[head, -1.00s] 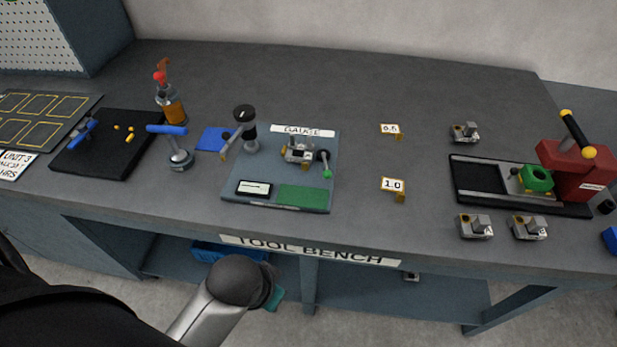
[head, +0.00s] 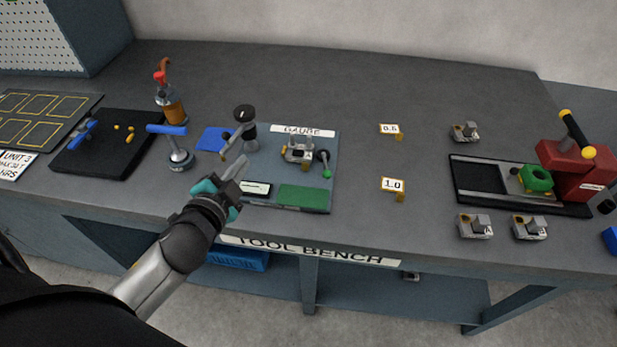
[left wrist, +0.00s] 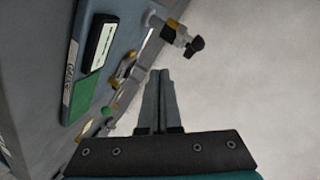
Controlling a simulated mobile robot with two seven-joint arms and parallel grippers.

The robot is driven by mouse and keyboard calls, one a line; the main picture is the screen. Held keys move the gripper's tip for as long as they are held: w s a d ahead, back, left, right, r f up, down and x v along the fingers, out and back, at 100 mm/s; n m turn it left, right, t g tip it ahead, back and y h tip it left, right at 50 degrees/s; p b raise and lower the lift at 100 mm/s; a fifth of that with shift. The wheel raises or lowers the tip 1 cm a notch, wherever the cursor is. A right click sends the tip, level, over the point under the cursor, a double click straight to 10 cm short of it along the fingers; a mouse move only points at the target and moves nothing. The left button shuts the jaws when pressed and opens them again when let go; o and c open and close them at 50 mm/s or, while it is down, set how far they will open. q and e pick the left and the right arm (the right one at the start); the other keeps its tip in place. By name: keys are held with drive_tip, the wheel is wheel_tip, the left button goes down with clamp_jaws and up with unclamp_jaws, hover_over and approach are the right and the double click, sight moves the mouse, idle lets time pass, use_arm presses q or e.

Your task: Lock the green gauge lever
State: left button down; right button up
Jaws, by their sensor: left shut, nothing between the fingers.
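The gauge board (head: 262,180) lies flat near the front of the bench, with a "GAUGE" label at its back edge. The green-knobbed lever (head: 326,174) stands at the board's right side, its green knob at the near, low end. A metal fixture (head: 298,150) sits just left of the lever. In the left wrist view the green knob (left wrist: 106,112) shows left of the fingers. My left gripper (head: 238,165) is shut and empty, over the front left of the board, left of the lever and apart from it. Its closed fingers (left wrist: 157,100) show in the wrist view. My right gripper is out of view.
A black-topped post (head: 245,125) rises at the board's back left. A blue-handled tool (head: 177,150) stands to the left. Bench between board and tags is clear.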

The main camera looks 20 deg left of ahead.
sight(290, 196)
use_arm(q)
drive_tip(key=d+m+g+h, duration=0.1)
drive_tip(key=m+h, duration=0.2)
drive_tip(key=m, duration=0.2)
drive_tip(key=s+d+f+m+g+h, duration=0.1)
drive_tip(key=m+h, duration=0.3)
drive_tip(key=m, duration=0.2)
drive_tip(key=d+f+m+g+h, duration=0.1)
drive_tip(key=m+h, duration=0.3)
drive_tip(key=m, duration=0.1)
drive_tip(key=shift+s+m, duration=0.3)
drive_tip(key=shift+s, duration=0.05)
drive_tip(key=shift+s+a+f+m+g+h, duration=0.15)
drive_tip(key=shift+s+f+m+g+h, duration=0.35)
drive_tip(key=shift+g, duration=0.4)
drive_tip(key=shift+s, duration=0.15)
drive_tip(key=b+x, duration=0.1)
drive_tip(key=x, duration=0.8)
drive_tip(key=shift+w+f, duration=0.1)
drive_tip(key=shift+w, duration=0.15)
drive_tip(key=shift+w+d, duration=1.2)
drive_tip(key=shift+d, duration=0.05)
drive_tip(key=shift+w+d+r, duration=0.25)
drive_tip(key=shift+w+d, duration=0.15)
